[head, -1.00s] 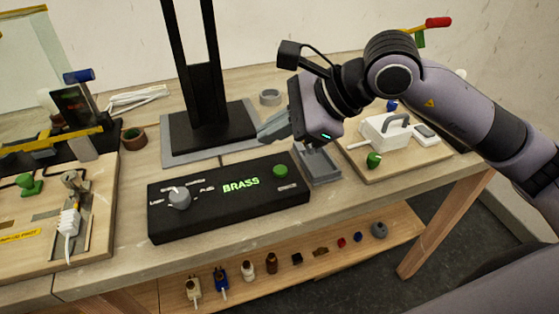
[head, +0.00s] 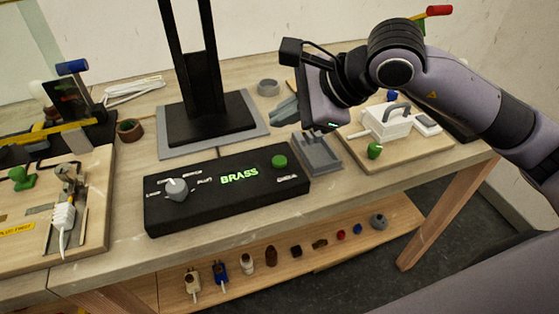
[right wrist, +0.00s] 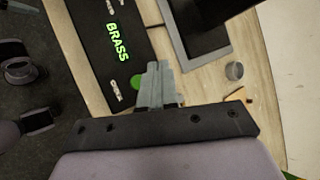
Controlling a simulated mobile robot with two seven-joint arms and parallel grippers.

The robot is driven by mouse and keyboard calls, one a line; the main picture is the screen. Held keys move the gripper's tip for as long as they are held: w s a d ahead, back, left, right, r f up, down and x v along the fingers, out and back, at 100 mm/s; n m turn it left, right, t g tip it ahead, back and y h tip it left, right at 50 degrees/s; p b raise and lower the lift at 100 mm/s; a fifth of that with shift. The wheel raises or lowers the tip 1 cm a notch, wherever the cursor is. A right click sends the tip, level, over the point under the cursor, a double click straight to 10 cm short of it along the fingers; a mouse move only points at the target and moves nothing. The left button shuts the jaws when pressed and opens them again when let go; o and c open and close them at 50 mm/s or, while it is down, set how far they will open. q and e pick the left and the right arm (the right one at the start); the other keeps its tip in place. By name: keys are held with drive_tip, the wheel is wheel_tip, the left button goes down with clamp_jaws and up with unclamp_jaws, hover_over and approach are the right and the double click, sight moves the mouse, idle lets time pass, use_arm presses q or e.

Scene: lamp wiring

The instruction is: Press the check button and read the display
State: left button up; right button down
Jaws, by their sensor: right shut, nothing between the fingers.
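The black check box (head: 228,212) lies on the bench with its display (head: 239,177) lit in green, reading "BRASS". The round green check button (head: 279,162) is at the right end of its top. A grey knob (head: 176,188) is at the left end. My right gripper (head: 280,112) is shut and empty, above the bench behind the button and apart from it. In the right wrist view the gripper (right wrist: 158,75) partly covers the green button (right wrist: 136,83), and the display (right wrist: 117,42) reads "BRASS" there too. My left gripper is not in view.
A black stand (head: 210,131) on a grey base rises behind the box. A small grey tray (head: 318,155) is right of it. A wooden board (head: 395,150) with a white switch box (head: 388,122) lies at right. A lower shelf (head: 330,262) holds several small parts.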

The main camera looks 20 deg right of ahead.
drive_tip(key=b, duration=0.3)
hover_over(284, 163)
wheel_tip(284, 163, down, 5)
drive_tip(key=shift+f, duration=0.15)
drive_tip(key=shift+f+b, duration=0.3)
drive_tip(key=shift+w+f, duration=0.1)
drive_tip(key=shift+f, duration=0.1)
idle(0.4)
drive_tip(key=shift+b, duration=0.3)
idle(0.6)
drive_tip(key=shift+f+b, duration=0.45)
drive_tip(key=shift+b, duration=0.2)
